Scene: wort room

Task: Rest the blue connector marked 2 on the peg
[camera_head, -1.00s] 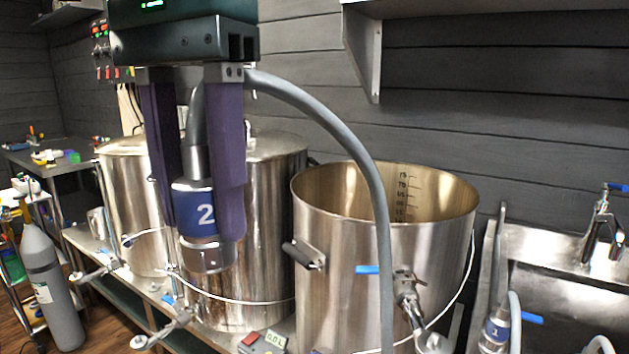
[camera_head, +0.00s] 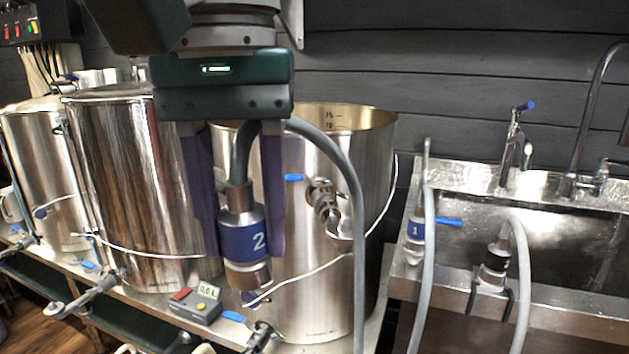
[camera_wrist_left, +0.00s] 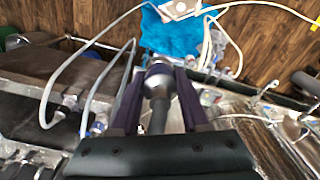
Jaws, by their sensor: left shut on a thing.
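The blue connector marked 2 (camera_head: 240,236) is a metal fitting with a blue band, and a grey hose leaves its top. My left gripper (camera_head: 239,252) is shut on it, one purple finger on each side, and holds it upright in front of the open kettle. The connector also shows between the fingers in the left wrist view (camera_wrist_left: 158,80). Black prongs (camera_head: 509,302) stick out at the sink's front edge, below another hose fitting (camera_head: 495,262). I cannot tell which part is the peg. My right gripper is out of view.
A blue connector marked 1 (camera_head: 415,229) with its hose stands at the sink's (camera_head: 580,285) left side. The open kettle (camera_head: 335,250) has a valve (camera_head: 322,196) with a blue handle. A small box with a display (camera_head: 195,305) lies below the gripper.

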